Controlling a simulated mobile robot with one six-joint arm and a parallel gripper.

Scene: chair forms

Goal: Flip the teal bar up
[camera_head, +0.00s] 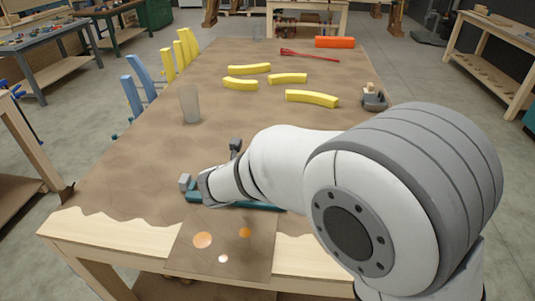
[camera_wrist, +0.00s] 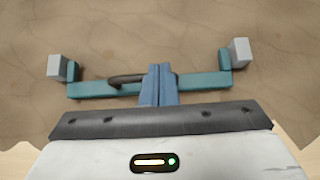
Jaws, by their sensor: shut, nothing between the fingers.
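The teal bar (camera_wrist: 205,84) lies low across the brown table surface in the wrist view. A short upturned teal piece with a grey block stands at each end, the left block (camera_wrist: 56,67) and the right block (camera_wrist: 240,51). A dark curved handle (camera_wrist: 127,78) shows on the bar's middle. My gripper (camera_wrist: 158,70) is shut and empty, its blue fingers together over the bar's middle beside the handle. I cannot tell whether they touch. In the head view the bar (camera_head: 262,206) shows partly under my arm; the fingertips are hidden there.
A frosted cup (camera_head: 190,104) stands left of centre on the table (camera_head: 135,165). Several curved yellow pieces (camera_head: 312,98), an orange block (camera_head: 334,42) and a red tool (camera_head: 310,55) lie farther back. Blue and yellow upright slats (camera_head: 132,95) line the left edge.

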